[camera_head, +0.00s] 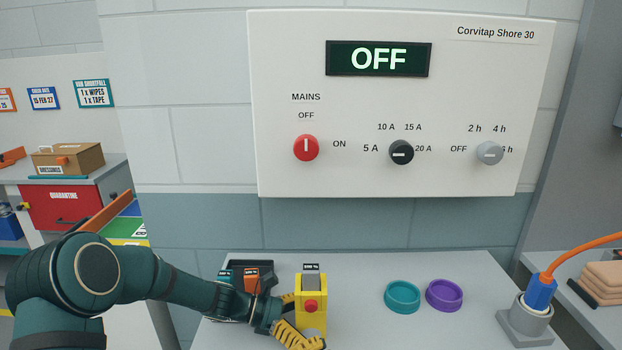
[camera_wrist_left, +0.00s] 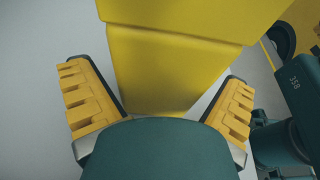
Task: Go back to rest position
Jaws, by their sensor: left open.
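My left gripper (camera_head: 306,320) is open at the front left of the grey worktop. Its yellow fingers stand on either side of a yellow box (camera_head: 317,291) with a red button and a small label on top. In the left wrist view the yellow box (camera_wrist_left: 165,75) shows between the spread fingers (camera_wrist_left: 157,78), with a gap visible on each side. The gripper partly hides the box's lower part in the head view. My right gripper is not in view.
A dark tray (camera_head: 264,266) with teal and orange units stands behind my left wrist. Teal (camera_head: 402,311) and purple (camera_head: 444,307) rings lie on the worktop. A blue plug (camera_head: 540,292) with an orange cable sits in a grey socket at right. The wall panel (camera_head: 470,75) reads OFF.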

